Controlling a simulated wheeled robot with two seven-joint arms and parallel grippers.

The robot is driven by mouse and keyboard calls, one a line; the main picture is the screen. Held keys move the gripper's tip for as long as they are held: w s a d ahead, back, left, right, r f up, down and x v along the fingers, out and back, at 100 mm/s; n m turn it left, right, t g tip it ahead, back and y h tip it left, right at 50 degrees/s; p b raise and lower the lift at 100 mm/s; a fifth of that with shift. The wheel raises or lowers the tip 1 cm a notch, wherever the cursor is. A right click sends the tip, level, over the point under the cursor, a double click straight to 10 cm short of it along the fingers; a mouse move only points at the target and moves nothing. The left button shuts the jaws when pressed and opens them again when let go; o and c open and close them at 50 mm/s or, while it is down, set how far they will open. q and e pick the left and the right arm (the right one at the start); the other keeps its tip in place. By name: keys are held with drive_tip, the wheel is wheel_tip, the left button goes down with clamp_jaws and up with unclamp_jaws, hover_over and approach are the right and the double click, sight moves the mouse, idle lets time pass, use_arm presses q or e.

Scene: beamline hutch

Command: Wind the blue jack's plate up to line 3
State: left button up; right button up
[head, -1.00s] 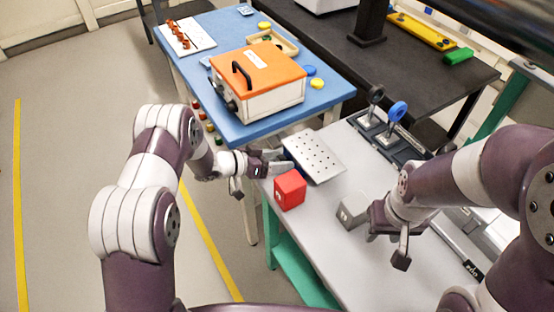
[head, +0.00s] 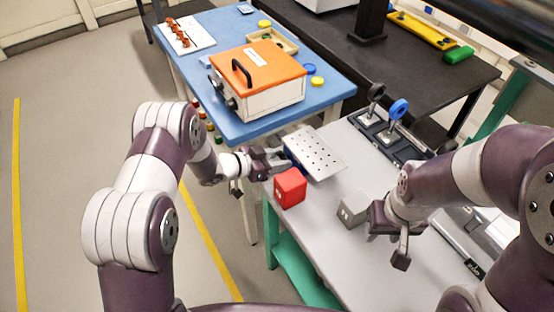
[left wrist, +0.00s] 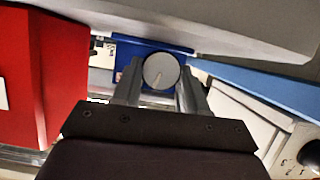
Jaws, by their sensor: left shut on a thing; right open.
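The blue jack's perforated metal plate (head: 318,152) sits at the left end of the grey bench. Its blue body, mostly hidden under the plate in the head view, shows in the left wrist view (left wrist: 127,50) with a round grey knob (left wrist: 161,71) on its face. My left gripper (head: 272,163) is at the jack's left side; in the left wrist view its fingers (left wrist: 160,88) are shut on the knob, one on each side. My right gripper (head: 390,235) is open above the bench, close to a grey block. No numbered lines on the jack can be made out.
A red cube (head: 290,188) stands close beside the jack and my left gripper; it also fills the left of the wrist view (left wrist: 45,80). A grey block (head: 353,209) is nearer my right gripper. Behind are the blue table (head: 240,132) and an orange-lidded box (head: 258,75).

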use_arm(q)
drive_tip(key=shift+s+d+m+t+y+b, duration=0.15)
drive_tip(key=shift+m+t+y+b, duration=0.35)
drive_tip(key=shift+m+t+b, duration=0.55)
drive_tip(key=shift+m, duration=0.25)
drive_tip(key=o, duration=1.1)
drive_tip(key=shift+c, duration=0.2)
drive_tip(key=v, duration=1.2)
drive_tip(key=shift+a+r, duration=0.2)
drive_tip(key=shift+a, duration=0.05)
drive_tip(key=shift+s, duration=0.1)
